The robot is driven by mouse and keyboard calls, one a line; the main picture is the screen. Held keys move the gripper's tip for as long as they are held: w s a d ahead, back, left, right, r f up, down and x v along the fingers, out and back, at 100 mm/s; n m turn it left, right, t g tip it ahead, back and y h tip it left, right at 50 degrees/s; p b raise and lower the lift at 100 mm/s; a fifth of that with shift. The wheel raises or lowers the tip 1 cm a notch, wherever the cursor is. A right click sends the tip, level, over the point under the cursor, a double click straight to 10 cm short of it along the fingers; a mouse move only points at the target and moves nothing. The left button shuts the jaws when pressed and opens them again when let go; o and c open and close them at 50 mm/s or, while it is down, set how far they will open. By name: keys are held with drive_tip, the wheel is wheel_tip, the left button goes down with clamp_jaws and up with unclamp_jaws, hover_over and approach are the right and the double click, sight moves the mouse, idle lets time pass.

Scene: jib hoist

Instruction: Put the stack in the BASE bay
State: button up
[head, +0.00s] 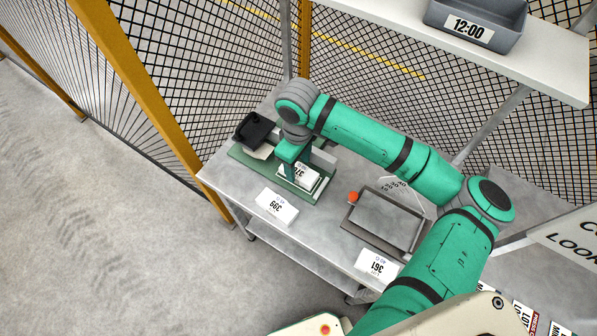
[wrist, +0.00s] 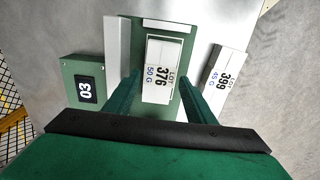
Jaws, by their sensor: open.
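My gripper (head: 294,170) points down over the bench, open. In the wrist view, its two green fingers (wrist: 161,98) stand on either side of a white carton (wrist: 163,52) marked LOT 376, 50 G. The fingers look apart from it. No BASE label is readable.
A green unit displaying 03 (wrist: 86,92) stands left in the wrist view. A shelf bin (head: 465,33) reads 12:00. Mesh fencing stands behind.

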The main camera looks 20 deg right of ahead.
drive_tip(key=shift+d+f, duration=0.1)
drive_tip(key=shift+f, duration=0.95)
drive_tip(key=c, duration=0.9)
drive_tip(key=shift+c, duration=0.2)
